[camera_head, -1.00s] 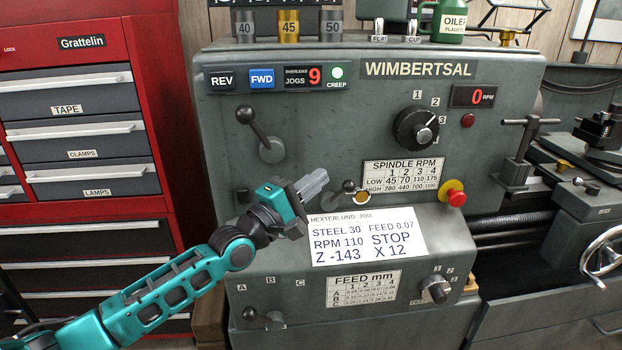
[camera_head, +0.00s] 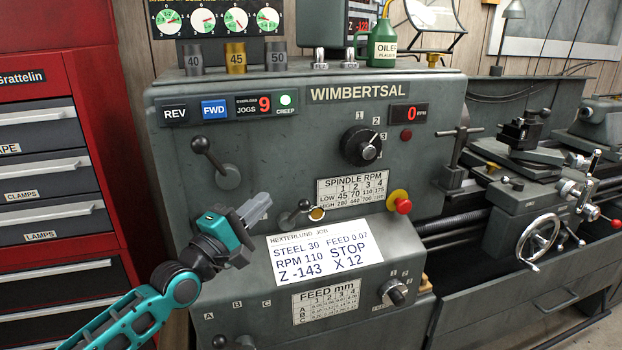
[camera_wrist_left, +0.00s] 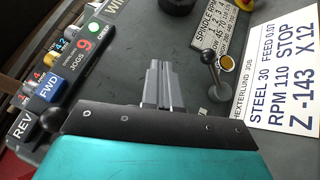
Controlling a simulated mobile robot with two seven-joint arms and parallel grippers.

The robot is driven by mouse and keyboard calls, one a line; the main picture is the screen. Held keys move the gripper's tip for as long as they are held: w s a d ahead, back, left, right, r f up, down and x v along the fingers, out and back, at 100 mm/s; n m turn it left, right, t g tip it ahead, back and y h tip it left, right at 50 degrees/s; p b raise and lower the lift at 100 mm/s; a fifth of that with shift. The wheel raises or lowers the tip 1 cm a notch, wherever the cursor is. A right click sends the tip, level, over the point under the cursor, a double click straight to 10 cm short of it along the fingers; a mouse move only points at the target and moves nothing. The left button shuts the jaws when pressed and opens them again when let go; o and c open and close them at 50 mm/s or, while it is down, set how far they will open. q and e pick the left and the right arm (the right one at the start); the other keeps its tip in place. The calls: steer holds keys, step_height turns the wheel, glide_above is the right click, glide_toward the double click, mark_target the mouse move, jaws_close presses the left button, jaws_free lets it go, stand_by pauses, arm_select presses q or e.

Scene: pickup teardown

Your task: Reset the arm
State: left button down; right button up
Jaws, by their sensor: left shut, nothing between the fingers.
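My left arm comes in from the lower left in the head view. Its teal gripper (camera_head: 256,209) is shut and empty, with the grey fingers together and pointing up and right in front of the lathe's face. The fingers also show in the left wrist view (camera_wrist_left: 158,85), pressed together. They sit left of a small lever (camera_head: 300,211) beside a yellow-ringed button (camera_head: 316,214). The grey lathe (camera_head: 270,150) fills the middle. A white job card (camera_head: 325,252) on it reads RPM 110 and STOP. My right gripper is in no view.
A black-knobbed lever (camera_head: 214,162) is above the gripper. A selector knob (camera_head: 361,146) and a red stop button (camera_head: 401,203) are to the right. A red tool cabinet (camera_head: 90,120) stands at the left. The carriage handwheel (camera_head: 538,238) is at the far right.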

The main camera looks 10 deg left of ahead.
arm_select(q)
steer(key=s+d+f+m+g+y, duration=0.2)
steer(key=s+f+m+g+y, duration=0.1)
steer(key=s+f+m, duration=0.6)
steer(key=s+d+f+m+g+y, duration=0.2)
steer(key=s+f+m+g, duration=0.3)
steer(key=s+f, duration=1.2)
step_height(320, 180, down, 5)
steer(key=d+m, duration=0.1)
steer(key=m, duration=0.3)
steer(key=shift+r+g+y, duration=0.2)
steer(key=shift+g+y, duration=0.1)
steer(key=shift+y, duration=0.1)
